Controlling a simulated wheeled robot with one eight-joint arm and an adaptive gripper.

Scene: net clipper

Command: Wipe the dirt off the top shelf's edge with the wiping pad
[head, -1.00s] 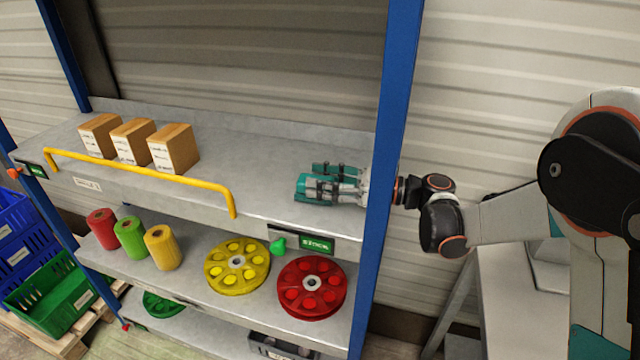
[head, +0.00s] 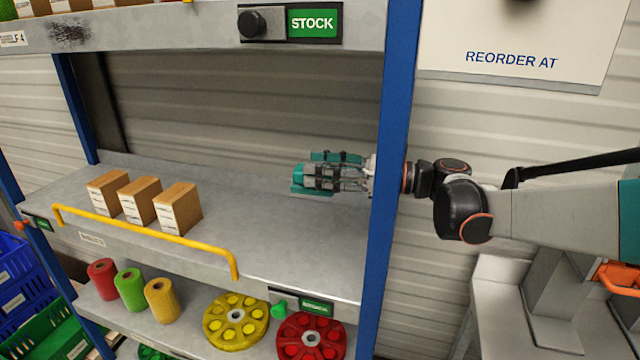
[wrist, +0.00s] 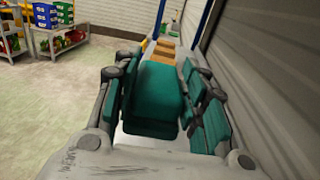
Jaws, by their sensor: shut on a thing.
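The top shelf's edge (head: 180,36) is a grey metal front across the top of the head view. A dark smudge of dirt (head: 70,32) is on its left part. My gripper (head: 318,174) is below that edge, above the middle shelf, left of the blue post (head: 402,110), which hides part of my wrist. In the wrist view, the fingers close on a teal block, the wiping pad (wrist: 157,92). The finger pads are also teal, so the pad is hard to tell apart in the head view. My gripper is apart from the dirt.
The top edge carries a black knob (head: 252,23) and a green STOCK label (head: 314,23). The middle shelf (head: 270,225) holds three boxes (head: 140,200) behind a yellow rail (head: 150,236). Rolls and wheels sit lower. A white REORDER AT sign (head: 510,40) is at upper right.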

